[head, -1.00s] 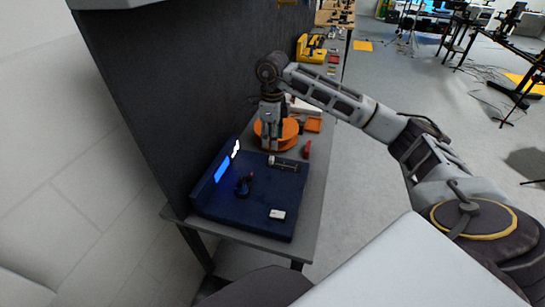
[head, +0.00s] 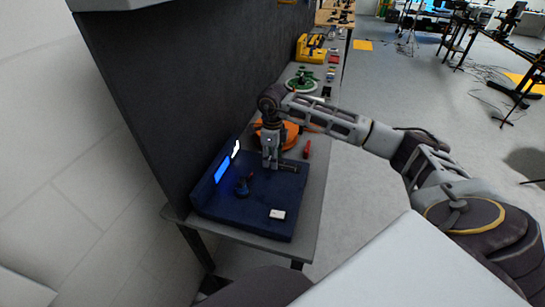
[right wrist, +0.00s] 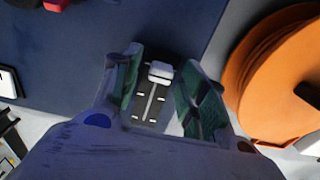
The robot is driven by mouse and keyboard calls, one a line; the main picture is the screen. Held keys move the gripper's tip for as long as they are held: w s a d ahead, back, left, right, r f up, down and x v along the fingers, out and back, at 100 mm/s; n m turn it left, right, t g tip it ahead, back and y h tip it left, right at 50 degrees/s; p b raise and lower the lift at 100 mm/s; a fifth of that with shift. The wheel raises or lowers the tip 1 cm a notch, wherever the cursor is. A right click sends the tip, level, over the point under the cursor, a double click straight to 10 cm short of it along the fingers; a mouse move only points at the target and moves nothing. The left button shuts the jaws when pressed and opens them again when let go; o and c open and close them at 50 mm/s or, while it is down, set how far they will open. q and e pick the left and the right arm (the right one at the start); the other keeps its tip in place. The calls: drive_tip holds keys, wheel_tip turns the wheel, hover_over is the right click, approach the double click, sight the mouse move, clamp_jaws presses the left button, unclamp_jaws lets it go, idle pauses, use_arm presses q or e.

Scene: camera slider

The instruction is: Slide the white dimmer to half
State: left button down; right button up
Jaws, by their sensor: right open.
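The white dimmer (right wrist: 160,72) is a small white knob on a dark track (right wrist: 150,100) with white marks. In the right wrist view the knob sits near the upper end of the track. My right gripper (right wrist: 165,75) is open, with one finger on each side of the knob. In the head view my right gripper (head: 271,165) points down over the back edge of the dark blue panel (head: 235,223) and hides the knob. Part of the track (head: 288,168) shows to its right. I cannot tell whether the fingers touch the knob. My left gripper is not in view.
On the panel are a dark blue knob or lever (head: 242,186) with a red tip, a white switch (head: 277,214) and lit displays (head: 222,170). An orange round object (head: 290,133) stands just behind my right gripper. A red item (head: 307,149) lies at the table's right side. A dark wall rises at left.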

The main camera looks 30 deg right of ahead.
drive_tip(key=shift+c, duration=0.3)
clamp_jaws()
